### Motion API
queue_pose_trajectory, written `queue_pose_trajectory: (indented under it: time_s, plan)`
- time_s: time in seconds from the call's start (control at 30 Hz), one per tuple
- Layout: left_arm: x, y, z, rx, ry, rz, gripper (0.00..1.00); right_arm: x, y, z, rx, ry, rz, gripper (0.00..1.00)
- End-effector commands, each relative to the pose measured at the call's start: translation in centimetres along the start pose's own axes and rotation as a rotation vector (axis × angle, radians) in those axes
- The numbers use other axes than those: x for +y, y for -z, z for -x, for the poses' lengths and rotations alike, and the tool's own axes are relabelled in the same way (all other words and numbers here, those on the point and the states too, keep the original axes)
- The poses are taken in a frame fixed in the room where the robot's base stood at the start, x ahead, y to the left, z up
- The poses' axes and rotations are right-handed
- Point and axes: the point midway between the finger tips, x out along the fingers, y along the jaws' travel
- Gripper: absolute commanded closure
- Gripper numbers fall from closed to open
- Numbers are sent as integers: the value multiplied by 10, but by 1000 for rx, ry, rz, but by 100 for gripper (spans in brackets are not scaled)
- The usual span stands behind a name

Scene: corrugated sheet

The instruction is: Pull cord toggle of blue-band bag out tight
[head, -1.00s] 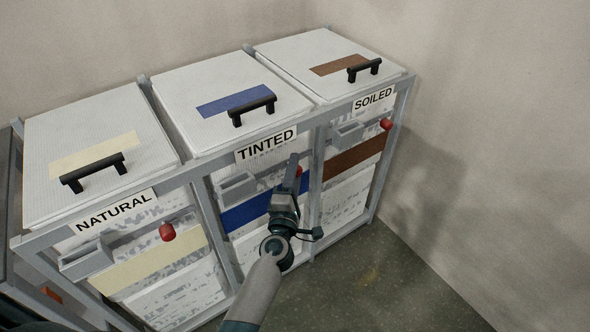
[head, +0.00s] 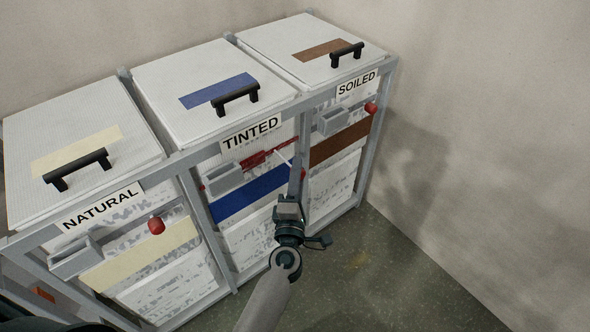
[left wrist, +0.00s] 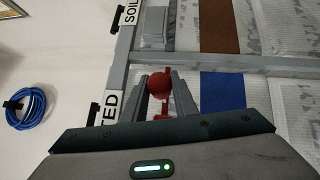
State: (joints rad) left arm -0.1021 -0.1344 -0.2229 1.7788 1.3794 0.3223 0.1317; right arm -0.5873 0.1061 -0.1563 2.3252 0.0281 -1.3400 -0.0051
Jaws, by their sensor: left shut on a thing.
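The blue-band bag (head: 252,194) hangs in the middle bay under the TINTED sign (head: 251,133). A red fitting (head: 256,160) sits near its top, right of a grey box. The blue band (left wrist: 222,90) shows to the right there. My right gripper is not in view.
The cream-band bag (head: 145,258) hangs at left with a red toggle (head: 156,225). The brown-band bag (head: 340,143) hangs at right with another red toggle (head: 371,107). Grey frame posts separate the bays. The floor (head: 400,275) at right is clear.

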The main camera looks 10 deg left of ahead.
Motion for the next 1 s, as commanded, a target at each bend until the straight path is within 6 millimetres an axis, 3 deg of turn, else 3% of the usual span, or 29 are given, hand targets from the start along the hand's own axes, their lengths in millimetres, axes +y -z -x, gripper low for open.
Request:
queue_pose_trajectory:
  time_s: [0.03, 0.1, 0.57, 0.77, 1.0]
  plan:
    - [-3, -3, 2, -6, 5, 1, 67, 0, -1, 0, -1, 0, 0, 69]
    - [-2, -2, 2, -6, 5, 1, 55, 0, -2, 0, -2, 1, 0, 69]
    - [-2, -1, 7, -4, 3, 1, 55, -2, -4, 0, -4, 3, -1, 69]
    - [-2, -1, 28, -4, 4, -1, 55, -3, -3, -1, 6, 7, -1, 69]
    - [-4, 0, 73, -4, 6, -1, 55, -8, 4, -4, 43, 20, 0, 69]
